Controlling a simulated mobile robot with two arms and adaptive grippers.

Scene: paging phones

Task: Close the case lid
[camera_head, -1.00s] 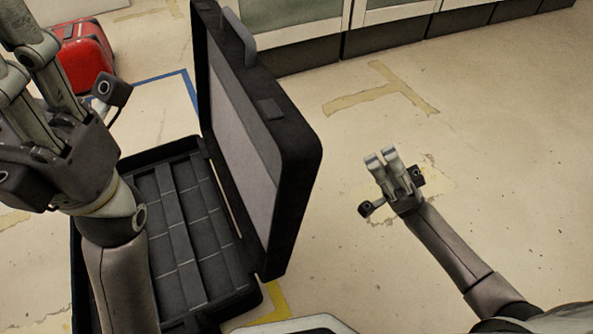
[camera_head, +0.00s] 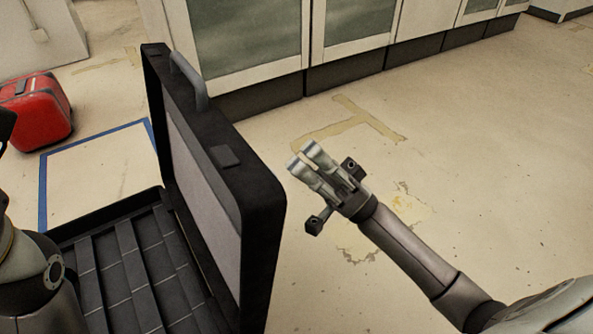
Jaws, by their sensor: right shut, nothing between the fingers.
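The black case (camera_head: 82,226) stands open on the floor at the lower left. Its base has several empty-looking slots, and its near part is cut off by the frame. The case lid (camera_head: 262,215) stands upright on the right side of the base, with a grey inner panel facing left and a handle (camera_head: 190,80) on its upper edge. My right gripper (camera_head: 303,158) is shut and empty, just right of the lid's outer face with a small gap in the picture. My left arm shows at the left edge; its fingers are out of frame.
A red case (camera_head: 38,115) lies on the floor at the far left. Blue tape (camera_head: 43,190) marks a floor patch behind the black case. Cabinets (camera_head: 345,70) line the back. The floor to the right is clear.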

